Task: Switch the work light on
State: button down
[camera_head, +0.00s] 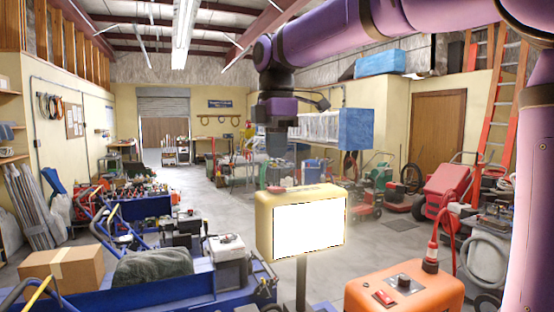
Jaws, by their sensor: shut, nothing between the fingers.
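The work light (262,228) is a yellow box with a white front panel, standing on a dark post in the lower middle. A small gap seems to lie between the fingertips and the light's top, but the depth is hard to judge.
An orange machine (420,289) with a black knob and red switch stands at the lower right. Blue aerators (150,292) with a cardboard box (62,274) fill the lower left. A red ladder (500,100) leans at the right. Bare floor (222,205) shows behind the light.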

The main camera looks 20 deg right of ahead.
jog(key=shift+w+r, duration=0.2)
jog(key=shift+w, duration=0.35)
notch_tip(320, 180, up, 11)
dwell(0.5)
jog(key=shift+f, duration=0.15)
dwell(0.3)
jog(key=s+d+f+m+t, duration=0.2)
jog(key=s+d+f+m, duration=0.1)
jog(key=s+f+m, duration=0.6)
jog(key=s+d+f+m+t, duration=0.3)
jog(key=s+f+m, duration=0.6)
jog(key=s+f, duration=0.5)
notch_tip(320, 180, down, 2)
jog(key=shift+s+d+f, duration=0.15)
jog(key=shift+s+d, duration=0.15)
jog(key=shift+d, duration=0.3)
